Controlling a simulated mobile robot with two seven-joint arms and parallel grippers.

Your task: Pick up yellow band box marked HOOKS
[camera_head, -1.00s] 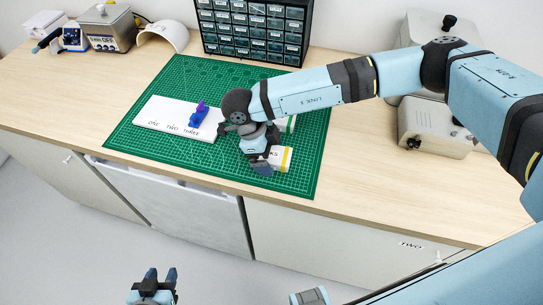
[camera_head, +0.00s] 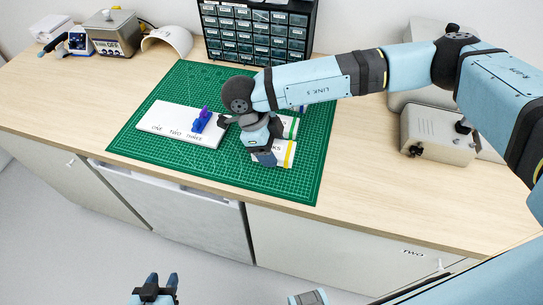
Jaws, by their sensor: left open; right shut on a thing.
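The yellow band box (camera_head: 286,155) is white with a yellow stripe near its right end. Only the end of its lettering shows, because my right gripper covers its left part. My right gripper (camera_head: 264,157) is shut on this box over the green mat (camera_head: 222,178). I cannot tell whether the box still touches the mat. A second white box with a green band (camera_head: 290,127) lies just behind, partly hidden by my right arm. My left gripper (camera_head: 161,279) is open and empty, low in front of the bench.
A white board (camera_head: 165,117) marked ONE TWO THREE holds a blue and purple piece (camera_head: 202,119) left of my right gripper. A drawer cabinet (camera_head: 255,35) stands behind the mat. A grey machine (camera_head: 437,137) stands at the right. The mat's front is clear.

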